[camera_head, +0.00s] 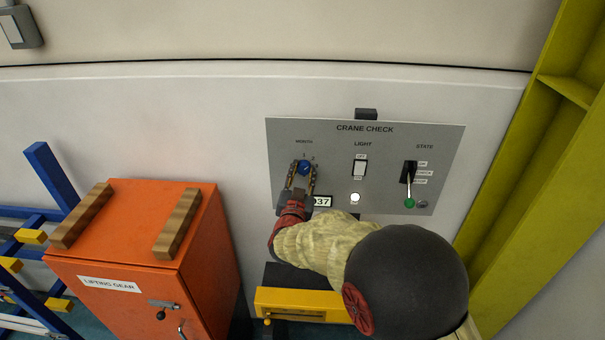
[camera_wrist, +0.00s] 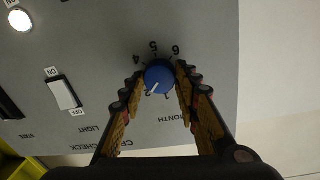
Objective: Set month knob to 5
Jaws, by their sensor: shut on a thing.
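The blue month knob (camera_head: 305,167) is on the left of the grey CRANE CHECK panel (camera_head: 365,205). It shows larger in the wrist view (camera_wrist: 158,77), where the panel appears upside down. Its white pointer line aims at the digit 2. The digits 1, 2, 4, 5 and 6 show around it; the 3 is not visible, on the side where a finger covers the panel. My gripper (camera_head: 303,173) is shut on the knob, one finger on each side, as the wrist view also shows (camera_wrist: 159,74).
To the right on the panel are a light switch (camera_head: 359,168), a lit white lamp (camera_head: 355,197) and a state lever with a green tip (camera_head: 409,203). An orange LIFTING GEAR cabinet (camera_head: 130,235) stands at left. A yellow-green beam (camera_head: 540,150) rises at right.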

